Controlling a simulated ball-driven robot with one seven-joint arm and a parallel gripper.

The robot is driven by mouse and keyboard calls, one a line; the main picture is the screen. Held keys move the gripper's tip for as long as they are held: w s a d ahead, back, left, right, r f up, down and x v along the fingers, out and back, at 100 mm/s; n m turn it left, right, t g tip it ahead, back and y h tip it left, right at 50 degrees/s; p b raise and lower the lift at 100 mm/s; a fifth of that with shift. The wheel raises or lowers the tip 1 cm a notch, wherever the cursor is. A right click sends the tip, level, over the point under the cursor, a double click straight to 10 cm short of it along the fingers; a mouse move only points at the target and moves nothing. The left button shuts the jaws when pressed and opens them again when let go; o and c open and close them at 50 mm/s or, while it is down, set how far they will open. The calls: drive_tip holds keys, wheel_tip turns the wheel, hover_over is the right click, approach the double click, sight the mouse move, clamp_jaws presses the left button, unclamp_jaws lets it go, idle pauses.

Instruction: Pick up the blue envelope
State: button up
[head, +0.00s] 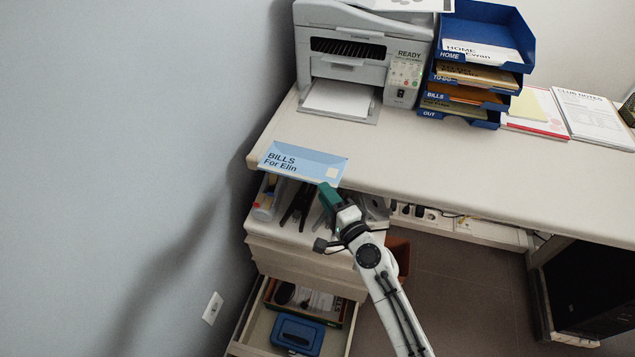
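The light blue envelope (318,161), marked "BILLS For Elin", is at the left end of the desk, along its front edge. Its lower edge lines up with or slightly overhangs the desk edge; I cannot tell whether it rests on the desk or is raised. My gripper (327,190) comes up from below, with its green fingertip at the envelope's lower right edge. It overlaps the envelope there in the picture. Only one finger shows clearly, so I cannot tell whether the gripper is open or shut on the envelope.
On the desk (455,160) stand a printer (362,48), blue stacked trays (515,40) holding envelopes, and papers (590,112) at right. Below the desk edge, a drawer unit (285,250) has items on top and an open drawer (262,325). The desk's middle is clear.

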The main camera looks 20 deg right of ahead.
drive_tip(key=shift+w+a, duration=0.15)
drive_tip(key=shift+w, duration=0.75)
drive_tip(key=shift+w+a, duration=0.1)
drive_tip(key=shift+w, duration=0.8)
clamp_jaws()
drive_tip(key=s+d+r+p, duration=0.2)
drive_tip(key=s+r+p, duration=0.3)
drive_tip(key=s, duration=0.9)
wheel_tip(320, 180, up, 2)
drive_tip(key=shift+r, duration=0.25)
drive_tip(key=shift+w+d, duration=0.1)
